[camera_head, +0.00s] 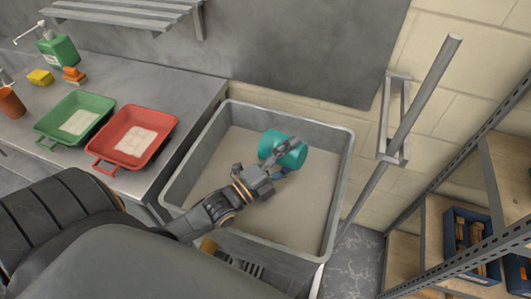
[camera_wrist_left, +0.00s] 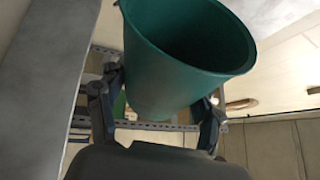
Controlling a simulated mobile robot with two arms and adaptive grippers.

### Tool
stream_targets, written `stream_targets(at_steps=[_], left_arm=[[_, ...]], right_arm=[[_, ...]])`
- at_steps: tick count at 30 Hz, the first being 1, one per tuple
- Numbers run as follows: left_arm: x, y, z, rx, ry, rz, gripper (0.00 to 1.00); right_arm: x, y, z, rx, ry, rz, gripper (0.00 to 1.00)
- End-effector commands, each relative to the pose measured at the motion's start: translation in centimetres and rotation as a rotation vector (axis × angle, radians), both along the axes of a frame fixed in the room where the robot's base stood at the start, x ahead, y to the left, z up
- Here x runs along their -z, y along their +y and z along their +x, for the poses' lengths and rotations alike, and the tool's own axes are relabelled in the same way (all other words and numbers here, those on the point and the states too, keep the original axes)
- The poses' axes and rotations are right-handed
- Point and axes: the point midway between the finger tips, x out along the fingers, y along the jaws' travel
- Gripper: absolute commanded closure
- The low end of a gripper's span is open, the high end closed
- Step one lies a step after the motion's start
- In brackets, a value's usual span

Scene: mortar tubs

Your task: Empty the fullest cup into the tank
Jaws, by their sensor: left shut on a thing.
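My left gripper (camera_head: 270,168) is shut on a teal cup (camera_head: 285,147) and holds it over the grey tank (camera_head: 342,180). In the head view the cup lies tilted on its side above the tank's interior. In the left wrist view the teal cup (camera_wrist_left: 175,75) sits between the two fingers of the left gripper (camera_wrist_left: 160,112). Its wide mouth is at the top of that picture; the part of the inside that shows is dark teal wall, with no contents visible. The tank's inside is a plain beige-grey. My right gripper is not in view.
A red tray (camera_head: 163,131) and a green tray (camera_head: 99,105), each with a pale patch inside, stand on the metal bench (camera_head: 185,88) left of the tank. A green pump bottle (camera_head: 58,50) stands behind. A grey post (camera_head: 420,95) and shelving (camera_head: 425,215) are right.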

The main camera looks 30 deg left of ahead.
Motion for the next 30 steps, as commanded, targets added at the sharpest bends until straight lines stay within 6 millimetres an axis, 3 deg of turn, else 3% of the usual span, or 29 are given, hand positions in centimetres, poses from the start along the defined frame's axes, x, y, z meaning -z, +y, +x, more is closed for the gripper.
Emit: stream_targets(at_steps=[3,9,14,20,30], left_arm=[[0.2,-0.2,0.0,0.001,0.001,0.028,0.70],[2.3,-1.6,0.1,-0.003,0.010,0.337,0.70],[2.7,-1.8,0.1,-0.003,0.011,0.361,0.70],[3.1,-2.7,0.1,-0.004,0.013,0.442,0.70],[5.9,-3.1,0.1,-0.004,0.026,0.758,0.70]], right_arm=[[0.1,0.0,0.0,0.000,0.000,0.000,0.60],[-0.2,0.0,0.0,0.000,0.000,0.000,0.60],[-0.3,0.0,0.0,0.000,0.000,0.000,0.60],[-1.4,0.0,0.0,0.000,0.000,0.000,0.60],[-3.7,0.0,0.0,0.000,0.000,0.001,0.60]])
